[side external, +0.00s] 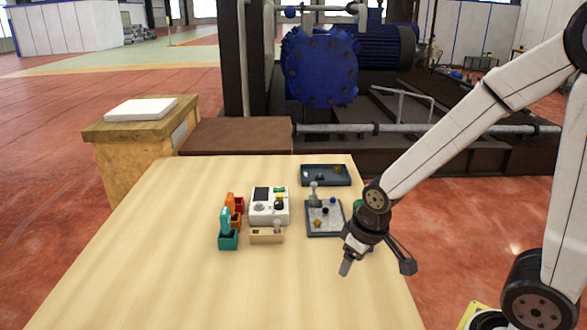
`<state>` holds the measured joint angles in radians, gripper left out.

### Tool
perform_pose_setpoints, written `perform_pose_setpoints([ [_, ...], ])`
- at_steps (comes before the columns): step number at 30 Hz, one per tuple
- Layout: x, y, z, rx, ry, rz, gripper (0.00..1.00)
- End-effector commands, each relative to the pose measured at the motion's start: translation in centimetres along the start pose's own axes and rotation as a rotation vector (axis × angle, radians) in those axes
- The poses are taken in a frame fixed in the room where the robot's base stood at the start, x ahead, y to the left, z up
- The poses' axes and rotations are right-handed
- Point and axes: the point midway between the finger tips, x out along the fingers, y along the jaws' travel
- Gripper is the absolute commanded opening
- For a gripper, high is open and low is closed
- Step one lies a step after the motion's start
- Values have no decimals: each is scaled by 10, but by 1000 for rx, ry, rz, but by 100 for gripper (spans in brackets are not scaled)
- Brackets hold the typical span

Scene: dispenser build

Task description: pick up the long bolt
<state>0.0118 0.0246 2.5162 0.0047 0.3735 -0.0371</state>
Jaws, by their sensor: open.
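My gripper (376,266) is open and empty over the right side of the table, in front and to the right of the grey plate. Its two fingers are spread wide and point down. I cannot make out the long bolt for certain. Small dark, blue and brass-coloured parts lie on the grey plate (314,232), and a silver upright piece (314,194) stands at its back left. A dark tray (309,182) behind it holds several small pieces, too small to tell apart. My wrist hides part of the area right of the plate.
A white device (261,208) with a dark screen stands left of the plate. A small wooden block (262,238) sits before it. Orange and teal bins (228,241) stand further left. The table's (240,295) front and left are clear.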

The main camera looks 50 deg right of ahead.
Motion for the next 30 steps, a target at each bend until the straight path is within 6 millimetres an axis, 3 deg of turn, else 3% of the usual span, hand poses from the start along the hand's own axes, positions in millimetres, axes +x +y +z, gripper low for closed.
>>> perform_pose_setpoints([
  [14,2,43,-103,-187,-45,-10,69],
  [30,10,123,-205,-454,-81,-67,69],
])
